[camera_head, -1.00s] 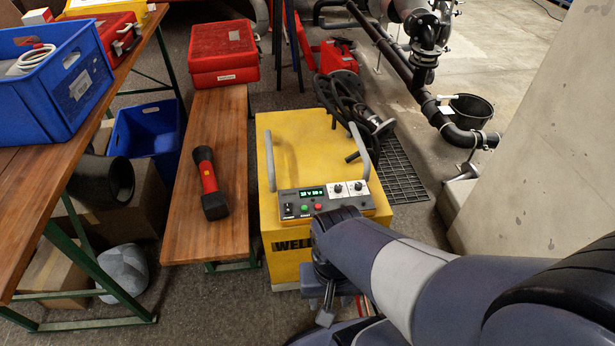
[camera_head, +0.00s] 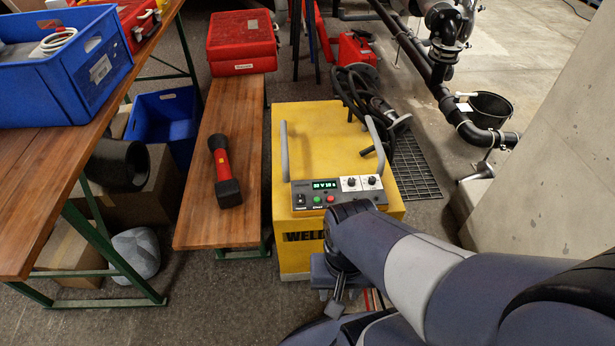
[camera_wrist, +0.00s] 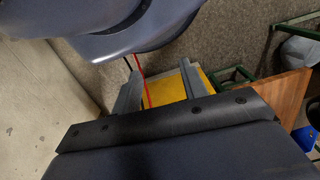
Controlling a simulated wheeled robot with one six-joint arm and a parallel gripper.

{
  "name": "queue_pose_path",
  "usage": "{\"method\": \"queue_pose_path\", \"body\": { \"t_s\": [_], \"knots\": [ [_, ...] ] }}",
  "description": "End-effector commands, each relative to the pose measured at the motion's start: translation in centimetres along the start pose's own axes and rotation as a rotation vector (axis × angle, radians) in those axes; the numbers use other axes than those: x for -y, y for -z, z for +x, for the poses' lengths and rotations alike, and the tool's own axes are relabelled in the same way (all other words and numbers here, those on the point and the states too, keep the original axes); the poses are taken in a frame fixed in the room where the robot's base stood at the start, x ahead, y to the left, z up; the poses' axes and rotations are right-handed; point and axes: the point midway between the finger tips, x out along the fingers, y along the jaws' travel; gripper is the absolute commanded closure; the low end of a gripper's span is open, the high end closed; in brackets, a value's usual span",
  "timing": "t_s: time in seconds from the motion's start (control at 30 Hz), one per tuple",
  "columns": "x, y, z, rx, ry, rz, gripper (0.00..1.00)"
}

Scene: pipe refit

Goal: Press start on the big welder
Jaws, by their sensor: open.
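The big yellow welder (camera_head: 295,240) stands on the floor in the middle of the head view, with two grey handles on top. Its control panel (camera_head: 340,187) faces me, with a lit green display (camera_head: 325,184), two knobs, a black switch (camera_head: 300,200), a green button (camera_head: 317,200) and a red button (camera_head: 330,199). The small labels are too small to read surely. My gripper (camera_head: 332,285) is low in front of the welder's front face, below the panel. In the wrist view my gripper (camera_wrist: 163,88) is open and empty, with yellow welder housing (camera_wrist: 168,90) beyond the fingers.
A wooden bench (camera_head: 215,145) with a red-black flashlight (camera_head: 225,172) and a red case (camera_head: 242,40) stands left of the welder. A table (camera_head: 40,190) with a blue crate (camera_head: 65,70) is farther left. A concrete block (camera_head: 550,160) stands close on the right.

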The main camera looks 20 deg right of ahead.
Motion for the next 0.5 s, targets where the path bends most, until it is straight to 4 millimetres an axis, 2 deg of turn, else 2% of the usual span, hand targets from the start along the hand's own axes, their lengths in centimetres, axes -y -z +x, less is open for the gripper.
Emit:
{"method": "queue_pose_path", "body": {
  "t_s": [0.03, 0.5],
  "knots": [
    [0.00, 0.00, 0.00, 0.000, 0.000, 0.000, 0.63],
    [0.00, 0.00, 0.00, 0.000, 0.000, 0.000, 1.00]
  ]
}}
